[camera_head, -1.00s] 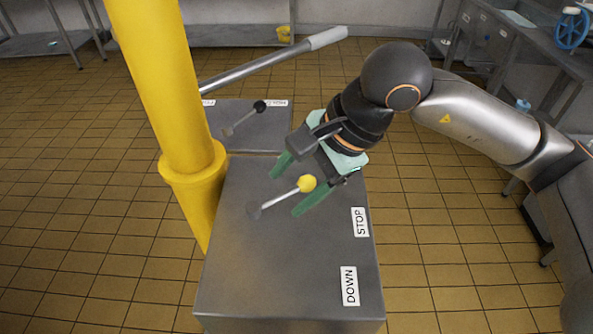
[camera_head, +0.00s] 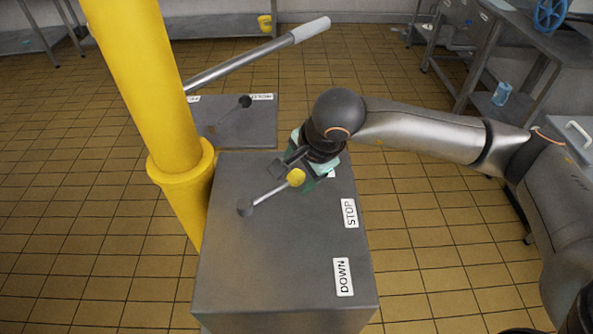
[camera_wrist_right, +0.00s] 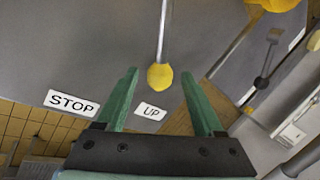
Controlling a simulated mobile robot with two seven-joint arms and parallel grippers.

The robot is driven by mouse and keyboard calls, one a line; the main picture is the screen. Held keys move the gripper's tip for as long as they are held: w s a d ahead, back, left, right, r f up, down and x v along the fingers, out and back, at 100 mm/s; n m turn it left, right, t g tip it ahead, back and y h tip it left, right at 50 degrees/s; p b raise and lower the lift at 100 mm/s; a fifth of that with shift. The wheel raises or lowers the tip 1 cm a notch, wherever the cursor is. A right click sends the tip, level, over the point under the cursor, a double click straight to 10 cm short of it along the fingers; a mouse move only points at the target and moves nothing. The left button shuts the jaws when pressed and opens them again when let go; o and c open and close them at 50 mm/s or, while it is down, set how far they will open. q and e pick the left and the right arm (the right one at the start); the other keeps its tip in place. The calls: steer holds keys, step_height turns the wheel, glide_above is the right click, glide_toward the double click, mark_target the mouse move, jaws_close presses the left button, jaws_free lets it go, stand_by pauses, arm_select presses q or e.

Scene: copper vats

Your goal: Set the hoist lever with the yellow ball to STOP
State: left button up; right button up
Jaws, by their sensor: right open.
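The hoist lever is a grey rod ending in a yellow ball (camera_head: 296,177), on top of a grey metal box (camera_head: 270,275). The ball also shows in the right wrist view (camera_wrist_right: 160,77), with the rod pointing toward the UP label (camera_wrist_right: 150,112). In the head view the ball partly hides the fingers. My left gripper is not in view.
A yellow post (camera_head: 150,90) stands left of the box. Behind is a second box (camera_head: 235,130) with a black-ball lever (camera_head: 245,101). A long white-handled bar (camera_head: 260,55) slants above it. Tiled floor (camera_head: 430,250) right of the box is open.

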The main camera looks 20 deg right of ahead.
steer(key=shift+w+f, duration=0.2)
steer(key=shift+f, duration=0.25)
jaws_close()
stand_by(0.3)
stand_by(0.9)
